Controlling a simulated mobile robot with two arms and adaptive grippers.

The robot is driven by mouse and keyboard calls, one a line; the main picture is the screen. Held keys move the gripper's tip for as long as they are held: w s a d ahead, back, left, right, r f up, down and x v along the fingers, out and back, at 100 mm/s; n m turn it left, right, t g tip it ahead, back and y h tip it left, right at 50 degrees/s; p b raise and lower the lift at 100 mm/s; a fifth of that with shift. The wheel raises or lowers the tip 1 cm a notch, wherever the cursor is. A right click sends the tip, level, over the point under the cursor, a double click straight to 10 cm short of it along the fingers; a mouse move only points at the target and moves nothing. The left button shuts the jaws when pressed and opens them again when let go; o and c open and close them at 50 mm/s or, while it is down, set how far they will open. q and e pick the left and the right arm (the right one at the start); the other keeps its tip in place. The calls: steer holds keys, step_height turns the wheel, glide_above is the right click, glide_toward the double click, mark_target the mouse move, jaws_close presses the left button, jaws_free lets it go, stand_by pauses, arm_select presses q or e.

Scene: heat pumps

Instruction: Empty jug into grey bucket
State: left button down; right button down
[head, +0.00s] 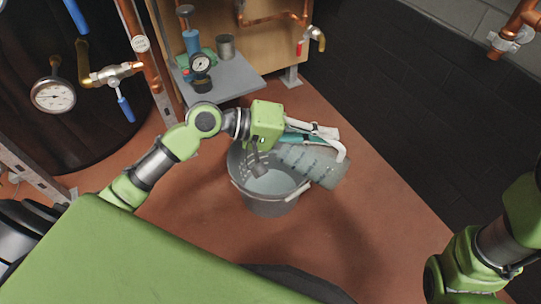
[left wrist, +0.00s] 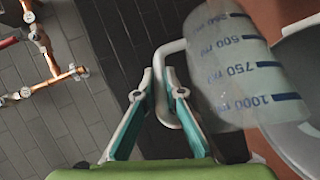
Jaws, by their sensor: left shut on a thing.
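A clear measuring jug (head: 312,165) with blue marks and a white handle lies tilted over the right side of the grey bucket (head: 268,207). My left gripper (head: 328,136) is shut on the jug's handle. In the left wrist view the jug (left wrist: 228,62) shows marks up to 1000 ml, its 1000 end towards the bucket (left wrist: 305,110). The left gripper's fingers (left wrist: 161,78) close around the handle there. A pale surface shows inside the bucket; I cannot tell how much liquid is in either. My right gripper is out of view.
A grey platform (head: 232,78) with a pump and gauge stands behind the bucket. Copper pipes, a valve (head: 113,75) and a pressure gauge (head: 53,95) are at the left. Brown floor (head: 380,220) is clear right of the bucket.

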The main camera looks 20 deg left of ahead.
arm_select(q)
steer(key=shift+w+a+n+h+b, duration=0.15)
steer(key=shift+a+n+h+b, duration=0.35)
steer(key=shift+a+b, duration=1.1)
stand_by(1.3)
steer(key=shift+w+a+r+n+t+h+b, duration=0.1)
steer(key=shift+a+r+n+t+h+b, duration=0.1)
steer(key=shift+a+r+h+b, duration=0.3)
steer(key=shift+a+r+n+t+h+b, duration=0.1)
steer(key=shift+a+r+t+h+b, duration=0.1)
steer(key=shift+a+h+b, duration=0.3)
stand_by(2.0)
